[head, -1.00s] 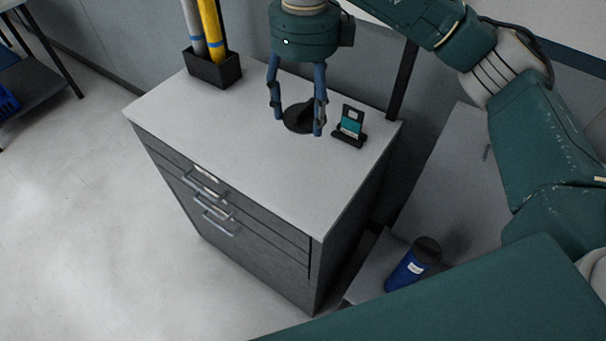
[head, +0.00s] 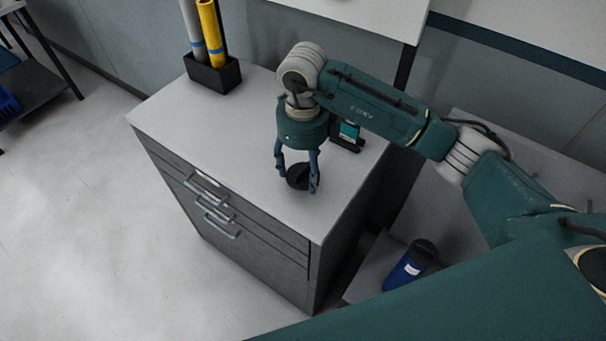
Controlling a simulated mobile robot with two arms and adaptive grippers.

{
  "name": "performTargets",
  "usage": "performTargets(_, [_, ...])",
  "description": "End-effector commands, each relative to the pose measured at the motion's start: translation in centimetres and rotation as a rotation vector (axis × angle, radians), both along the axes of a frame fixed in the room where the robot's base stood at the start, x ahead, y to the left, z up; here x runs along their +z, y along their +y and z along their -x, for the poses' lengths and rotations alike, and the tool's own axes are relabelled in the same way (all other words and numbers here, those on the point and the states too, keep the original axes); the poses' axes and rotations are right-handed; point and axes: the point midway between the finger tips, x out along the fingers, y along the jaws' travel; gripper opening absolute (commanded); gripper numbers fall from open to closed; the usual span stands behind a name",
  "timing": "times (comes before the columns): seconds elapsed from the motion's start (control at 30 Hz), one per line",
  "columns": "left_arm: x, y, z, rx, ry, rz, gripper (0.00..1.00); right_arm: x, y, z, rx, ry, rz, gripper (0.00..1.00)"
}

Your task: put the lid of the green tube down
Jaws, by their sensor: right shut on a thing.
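My right gripper (head: 297,184) points down over the grey top of the drawer cabinet, towards its front right part. Its two blue fingers are closed on the sides of a round black lid (head: 299,176). The lid is at or just above the cabinet top (head: 215,130); I cannot tell whether it touches. The fingers hide parts of its sides. No green tube is seen in view. My left gripper is out of view.
A black box (head: 213,75) holding a grey and a yellow tube stands at the back left of the cabinet.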

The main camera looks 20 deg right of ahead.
Motion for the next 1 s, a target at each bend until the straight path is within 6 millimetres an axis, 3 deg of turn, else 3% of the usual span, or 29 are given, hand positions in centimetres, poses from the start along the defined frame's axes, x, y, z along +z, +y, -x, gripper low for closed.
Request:
performTargets(0.2, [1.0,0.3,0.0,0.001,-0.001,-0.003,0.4,-3.0,0.0,0.1,0.0,0.004,0.0,0.33])
performTargets(0.57, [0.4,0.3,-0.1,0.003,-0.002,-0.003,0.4,-3.6,0.0,0.0,0.001,0.0,0.0,0.33])
performTargets(0.6, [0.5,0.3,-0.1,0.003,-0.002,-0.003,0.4,-3.5,0.0,0.0,0.001,0.001,-0.001,0.68])
performTargets(0.67, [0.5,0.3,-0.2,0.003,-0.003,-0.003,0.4,-3.4,0.0,0.0,0.001,0.001,-0.001,0.8])
performTargets(1.0, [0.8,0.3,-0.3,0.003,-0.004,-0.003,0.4,-3.2,0.0,0.0,0.0,0.001,-0.001,0.82])
